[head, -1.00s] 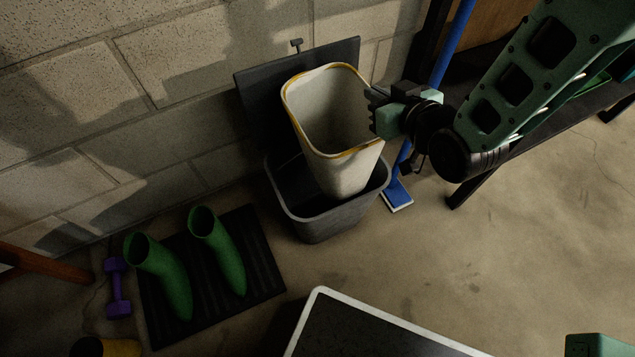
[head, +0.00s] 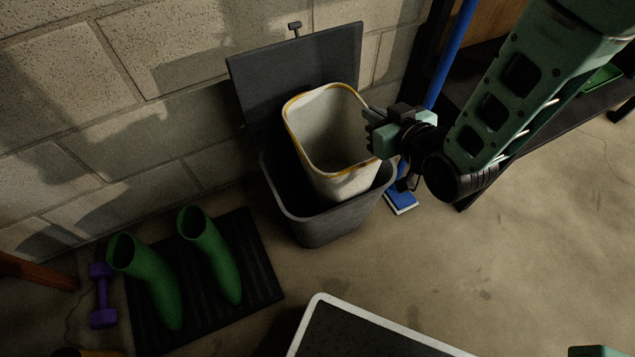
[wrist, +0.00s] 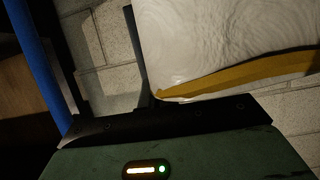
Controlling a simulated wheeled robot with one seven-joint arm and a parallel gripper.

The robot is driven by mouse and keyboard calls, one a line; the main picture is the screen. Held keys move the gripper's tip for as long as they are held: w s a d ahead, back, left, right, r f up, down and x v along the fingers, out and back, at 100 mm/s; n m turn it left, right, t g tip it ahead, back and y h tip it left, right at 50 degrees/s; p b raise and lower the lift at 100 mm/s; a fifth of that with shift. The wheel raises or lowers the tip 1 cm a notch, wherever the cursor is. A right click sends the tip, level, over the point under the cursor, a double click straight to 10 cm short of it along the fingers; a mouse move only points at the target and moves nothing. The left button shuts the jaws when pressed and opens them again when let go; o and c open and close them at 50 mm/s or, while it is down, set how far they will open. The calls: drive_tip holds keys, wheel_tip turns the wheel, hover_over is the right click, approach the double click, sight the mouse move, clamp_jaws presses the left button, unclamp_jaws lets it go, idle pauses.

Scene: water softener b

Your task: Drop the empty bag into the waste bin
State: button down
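The empty bag (head: 335,178) is a whitish, open-topped sack with a yellow rim. In the head view it hangs upright, slightly tilted, with its lower part inside the grey waste bin (head: 318,230). The bin's dark lid (head: 290,75) stands open against the wall. My gripper (head: 372,130) is at the right side of the bag's rim, and its fingers look closed on that rim. In the wrist view the bag (wrist: 220,45) and its yellow edge fill the upper right, right against the gripper. The fingertips are partly hidden there. The bag's bottom is hidden inside the bin.
Green boots (head: 210,255) stand on a black mat (head: 255,265) left of the bin, with a purple dumbbell (head: 102,295) beside it. A blue-handled broom or mop (head: 401,200) stands right of the bin.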

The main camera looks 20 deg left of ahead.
drive_tip(key=c, duration=1.6)
unclamp_jaws()
drive_tip(key=p+v, duration=1.5)
drive_tip(key=v, duration=0.2)
drive_tip(key=shift+s+d, duration=0.15)
drive_tip(key=shift+d, duration=0.05)
drive_tip(key=shift+f, duration=0.1)
